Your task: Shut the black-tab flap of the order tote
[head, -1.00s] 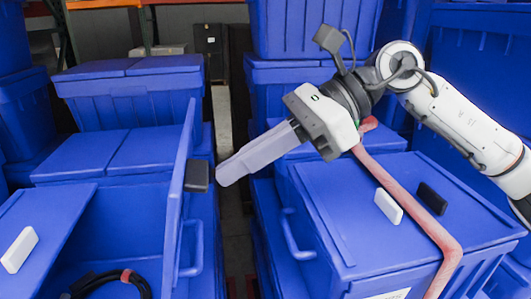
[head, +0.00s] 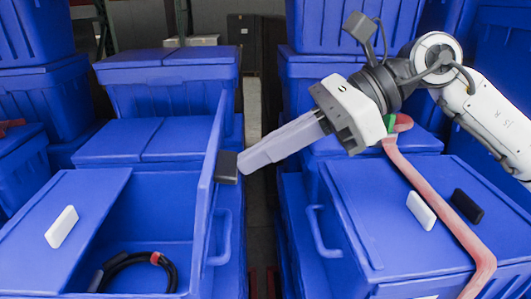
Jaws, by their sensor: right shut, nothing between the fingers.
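The open order tote (head: 148,225) is a blue box at the lower left. Its black-tab flap (head: 208,160) stands about upright along the right side of the opening. The black tab (head: 227,167) sticks out from the flap's right face. The other flap (head: 90,197), with a white tab (head: 61,227), lies over the left part of the tote. My right gripper (head: 246,163) is shut and empty, coming in from the right. Its fingertips are at the black tab; I cannot tell whether they touch it. My left gripper is not in view.
A coiled black cable with a red band (head: 140,262) lies in the tote. At right stands a shut blue tote (head: 345,215) with a red strap (head: 440,220), a white tab and a black tab. More blue totes stand behind. A narrow gap separates the two front totes.

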